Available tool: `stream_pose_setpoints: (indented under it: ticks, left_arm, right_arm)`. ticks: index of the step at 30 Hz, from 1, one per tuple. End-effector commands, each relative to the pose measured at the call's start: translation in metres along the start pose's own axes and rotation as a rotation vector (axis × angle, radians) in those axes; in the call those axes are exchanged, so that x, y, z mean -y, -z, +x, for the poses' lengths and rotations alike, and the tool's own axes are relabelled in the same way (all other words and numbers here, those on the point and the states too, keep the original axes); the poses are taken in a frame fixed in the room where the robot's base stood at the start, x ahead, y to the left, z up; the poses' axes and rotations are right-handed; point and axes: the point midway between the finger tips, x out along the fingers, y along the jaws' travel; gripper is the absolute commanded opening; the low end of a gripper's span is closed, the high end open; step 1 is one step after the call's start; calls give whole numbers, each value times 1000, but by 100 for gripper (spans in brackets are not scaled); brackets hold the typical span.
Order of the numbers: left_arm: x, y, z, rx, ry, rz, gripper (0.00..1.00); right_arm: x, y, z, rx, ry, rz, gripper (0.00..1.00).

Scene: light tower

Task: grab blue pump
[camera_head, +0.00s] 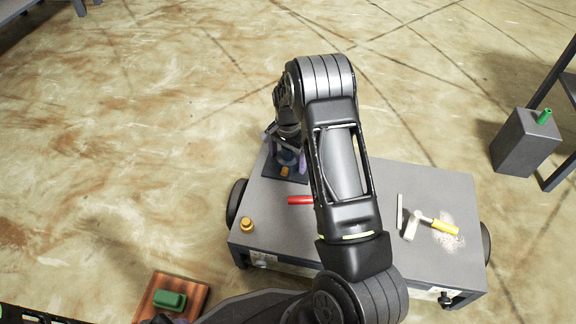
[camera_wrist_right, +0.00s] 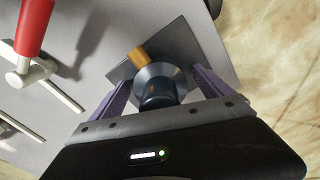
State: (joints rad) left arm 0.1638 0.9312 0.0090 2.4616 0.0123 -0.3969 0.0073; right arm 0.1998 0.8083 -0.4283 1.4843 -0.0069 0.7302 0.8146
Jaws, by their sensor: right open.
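The blue pump (camera_wrist_right: 158,86) is a dark blue round body with an orange-yellow tab, on a dark square plate (camera_wrist_right: 122,72). In the head view the pump (camera_head: 287,157) is at the back left of the grey cart top, partly hidden by my right arm. My right gripper (camera_head: 288,162) is over it, pointing down, with its purple fingers apart. In the right wrist view the fingers of the right gripper (camera_wrist_right: 162,80) stand on either side of the pump. I cannot tell whether they touch it. Only a possible sliver of my left gripper shows at the bottom edge of the head view.
The grey cart (camera_head: 275,225) carries a red handle (camera_head: 300,200), a yellow-orange knob (camera_head: 247,225) and a white fitting with a yellow handle (camera_head: 445,227). A green block on a brown board (camera_head: 170,300) is at lower left. A grey box (camera_head: 525,142) stands at right.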

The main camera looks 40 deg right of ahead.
Motion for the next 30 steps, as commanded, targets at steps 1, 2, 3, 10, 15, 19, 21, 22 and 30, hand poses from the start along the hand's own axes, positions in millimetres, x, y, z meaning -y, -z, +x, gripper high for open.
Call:
stream_pose_setpoints:
  ticks: [1, 2, 3, 10, 15, 19, 21, 22, 30]
  left_arm:
    - [0, 0, 1, 0, 0, 0, 36]
    - [0, 0, 0, 0, -1, 0, 36]
    - [0, 0, 0, 0, -1, 0, 36]
    - [0, 0, 0, 0, -1, 1, 36]
    - [0, 0, 0, 0, -1, 1, 36]
    - [0, 0, 0, 1, -1, 1, 36]
    - [0, 0, 0, 1, -1, 1, 36]
    - [0, 0, 0, 1, -1, 1, 36]
    - [0, 0, 0, 1, -1, 1, 36]
  right_arm:
    - [0, 0, 2, 0, 1, 0, 90]
    - [0, 0, 1, 0, 1, 0, 90]
    - [0, 0, 1, 0, 1, 0, 90]
    - [0, 0, 0, 0, 1, 0, 90]
    - [0, 0, 0, 0, 1, 0, 90]
    - [0, 0, 0, 0, 1, 0, 88]
    - [0, 0, 0, 0, 1, 0, 82]
    - [0, 0, 0, 0, 1, 0, 80]
    - [0, 0, 0, 0, 1, 0, 58]
